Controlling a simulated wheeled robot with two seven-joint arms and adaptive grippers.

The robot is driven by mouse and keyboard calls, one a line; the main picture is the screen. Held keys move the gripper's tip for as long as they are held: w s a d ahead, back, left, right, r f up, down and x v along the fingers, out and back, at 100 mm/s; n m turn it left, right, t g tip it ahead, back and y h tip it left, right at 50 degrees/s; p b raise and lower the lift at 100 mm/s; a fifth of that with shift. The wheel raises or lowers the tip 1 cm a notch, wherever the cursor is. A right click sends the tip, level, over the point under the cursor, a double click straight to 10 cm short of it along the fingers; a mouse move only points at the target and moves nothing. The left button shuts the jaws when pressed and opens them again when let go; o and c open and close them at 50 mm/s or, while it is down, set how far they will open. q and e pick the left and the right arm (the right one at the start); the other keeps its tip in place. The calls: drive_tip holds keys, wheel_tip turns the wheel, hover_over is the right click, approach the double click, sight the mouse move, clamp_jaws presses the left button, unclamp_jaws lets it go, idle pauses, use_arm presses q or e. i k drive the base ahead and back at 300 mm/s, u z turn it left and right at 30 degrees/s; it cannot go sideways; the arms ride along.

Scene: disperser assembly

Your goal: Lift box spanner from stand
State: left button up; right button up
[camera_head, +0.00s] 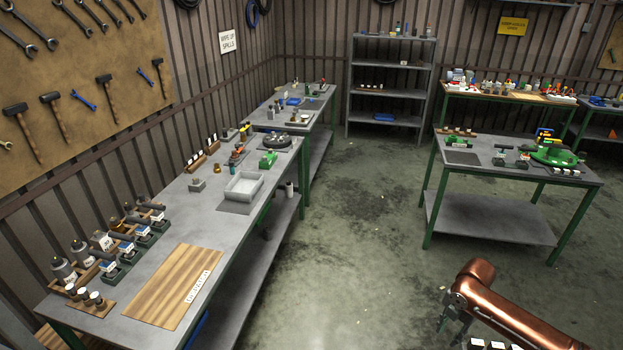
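I cannot make out a box spanner or its stand for certain in the head view. My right arm, copper coloured, comes in at the bottom right. My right gripper (452,322) is at its end, dark and small, pointing down. I cannot tell whether its fingers are open or shut, and no held object can be made out. A few white-topped items (497,345) show at the bottom edge below the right arm, mostly cut off by the frame. My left gripper is not in view.
A long grey workbench (225,222) on the left carries bottles, holders, a wooden board (172,285) and a white tray (244,187). A green-legged table (480,172) with green tools stands at right. Grey shelves (390,96) stand behind. The middle floor is clear.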

sight(157, 215)
drive_tip(key=i, duration=2.6)
drive_tip(key=u, duration=2.65)
